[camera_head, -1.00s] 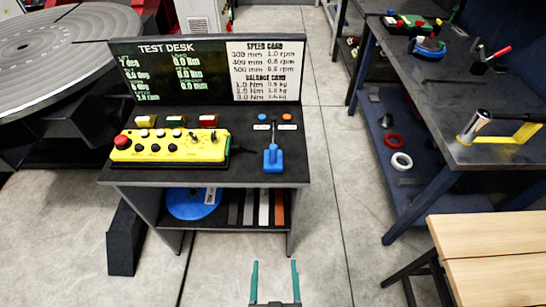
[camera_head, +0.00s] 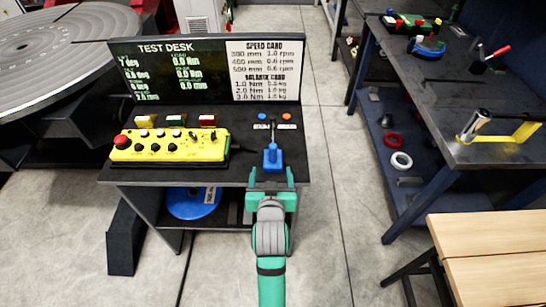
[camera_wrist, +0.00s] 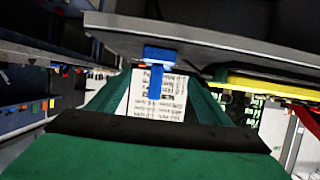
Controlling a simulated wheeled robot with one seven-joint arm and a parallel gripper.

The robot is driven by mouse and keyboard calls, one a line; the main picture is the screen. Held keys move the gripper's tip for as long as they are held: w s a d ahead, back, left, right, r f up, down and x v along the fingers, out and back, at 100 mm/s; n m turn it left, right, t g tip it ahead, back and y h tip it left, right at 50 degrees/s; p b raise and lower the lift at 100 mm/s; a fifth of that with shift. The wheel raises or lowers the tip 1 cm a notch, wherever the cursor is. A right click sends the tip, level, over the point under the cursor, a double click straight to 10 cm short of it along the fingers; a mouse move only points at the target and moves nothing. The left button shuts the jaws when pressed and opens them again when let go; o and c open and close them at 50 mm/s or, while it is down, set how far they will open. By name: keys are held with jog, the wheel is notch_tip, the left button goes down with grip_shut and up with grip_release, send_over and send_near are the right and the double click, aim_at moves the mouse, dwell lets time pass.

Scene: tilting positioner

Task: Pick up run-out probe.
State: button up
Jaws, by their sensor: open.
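The run-out probe, seemingly the blue piece (camera_head: 272,156) with a thin grey rod, stands at the right of the test desk's dark top. My gripper (camera_head: 271,176) is open at the desk's front edge, one finger on each side of the picture line to the probe. In the wrist view, a blue block and stem (camera_wrist: 157,56) show between my open green fingers (camera_wrist: 155,95), apart from both. I cannot tell how much depth lies between the fingertips and the probe.
A yellow control box (camera_head: 170,146) lies left of the probe on the test desk (camera_head: 240,165). The display panel (camera_head: 208,72) rises behind. A blue disc (camera_head: 193,203) sits on the shelf below. A dark workbench (camera_head: 450,90) and a wooden top (camera_head: 490,235) stand to the right.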

aim_at(273, 162)
jog(key=x, duration=0.5)
jog(key=shift+w, duration=0.35)
jog(key=shift+d+f+x, duration=0.15)
jog(key=shift+x, duration=1.15)
jog(key=shift+d+f+x, duration=0.1)
jog(key=shift+f+x, duration=0.1)
jog(key=shift+x, duration=1.1)
jog(key=shift+s, duration=0.15)
